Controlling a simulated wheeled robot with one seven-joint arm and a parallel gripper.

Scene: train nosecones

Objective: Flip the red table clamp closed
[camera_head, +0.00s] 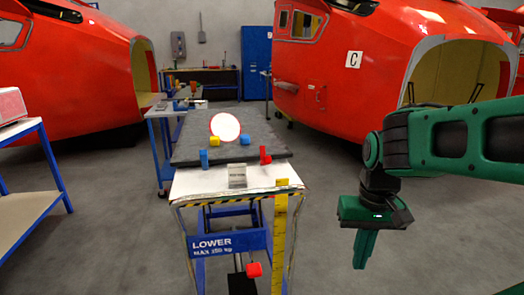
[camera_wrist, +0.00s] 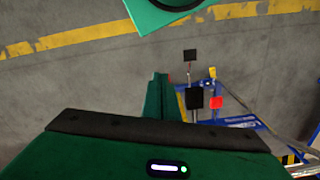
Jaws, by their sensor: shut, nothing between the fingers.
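The red table clamp (camera_head: 265,155) sits at the right front edge of the grey mat on the lift table, in the head view. It looks small and stands upright with a part sticking out; its exact lever position is too small to tell. My green gripper (camera_head: 363,248) hangs to the right of the table, pointing down, apart from the clamp and lower than the table top. Its fingers are together and empty. In the wrist view my gripper's fingers (camera_wrist: 160,95) show above the floor; the red clamp cannot be made out there.
A blue clamp (camera_head: 204,158), a yellow clamp (camera_head: 215,141) and a blue block (camera_head: 245,139) are on the grey mat (camera_head: 185,150), with a round white-and-red disc (camera_head: 225,127). A yellow ruler-like strip (camera_head: 280,235) stands at the table's front right. Red train nosecones (camera_head: 390,60) stand behind. Floor right of the table is clear.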

